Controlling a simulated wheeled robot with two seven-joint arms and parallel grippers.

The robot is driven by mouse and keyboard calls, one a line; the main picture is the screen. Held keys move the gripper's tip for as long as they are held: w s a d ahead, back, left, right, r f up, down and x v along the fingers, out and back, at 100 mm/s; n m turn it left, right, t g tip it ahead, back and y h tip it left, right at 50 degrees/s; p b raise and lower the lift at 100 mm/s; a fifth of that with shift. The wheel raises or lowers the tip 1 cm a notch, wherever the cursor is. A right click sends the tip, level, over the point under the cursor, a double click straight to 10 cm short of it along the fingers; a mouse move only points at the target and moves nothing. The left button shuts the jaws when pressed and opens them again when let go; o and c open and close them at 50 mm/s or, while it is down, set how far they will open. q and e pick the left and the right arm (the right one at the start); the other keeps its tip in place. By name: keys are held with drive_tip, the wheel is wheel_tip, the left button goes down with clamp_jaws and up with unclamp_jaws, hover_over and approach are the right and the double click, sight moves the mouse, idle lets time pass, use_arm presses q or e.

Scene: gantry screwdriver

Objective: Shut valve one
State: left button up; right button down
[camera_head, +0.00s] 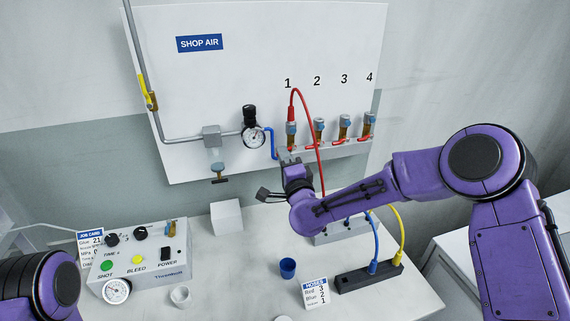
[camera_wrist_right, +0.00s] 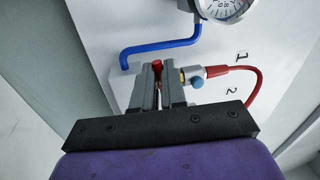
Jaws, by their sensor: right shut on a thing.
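Valve one is the leftmost outlet under the number 1 on the wall panel, with a brass and blue fitting (camera_head: 291,130) and a red hose plugged in on top. My right gripper (camera_head: 288,158) is up against it from below and in front. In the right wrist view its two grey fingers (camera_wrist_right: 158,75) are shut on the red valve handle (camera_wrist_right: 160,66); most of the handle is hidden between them. The handle's exact angle cannot be told. My left forearm shows at the lower left, but its gripper is out of view.
Valves 2 (camera_head: 319,128), 3 (camera_head: 344,125) and 4 (camera_head: 369,123) stand close to the right with red levers. The red hose (camera_head: 318,150) hangs behind my right wrist. A gauge (camera_head: 254,137) and blue pipe (camera_head: 271,143) are close left. A control box (camera_head: 140,260) stands on the bench.

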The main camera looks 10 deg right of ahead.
drive_tip(key=shift+r+m, duration=0.3)
drive_tip(key=shift+m, duration=0.3)
drive_tip(key=shift+r, duration=0.15)
drive_tip(key=c, duration=1.2)
unclamp_jaws()
drive_tip(key=shift+a, duration=0.1)
drive_tip(key=s+b, duration=0.1)
drive_tip(key=s, duration=0.2)
drive_tip(key=s+f+b, duration=0.1)
drive_tip(key=s, duration=0.3)
drive_tip(key=s+f+b, duration=0.1)
drive_tip(key=s, duration=0.2)
drive_tip(key=shift+s+d+f, duration=0.1)
drive_tip(key=shift+s+d, duration=0.05)
drive_tip(key=shift+d, duration=0.05)
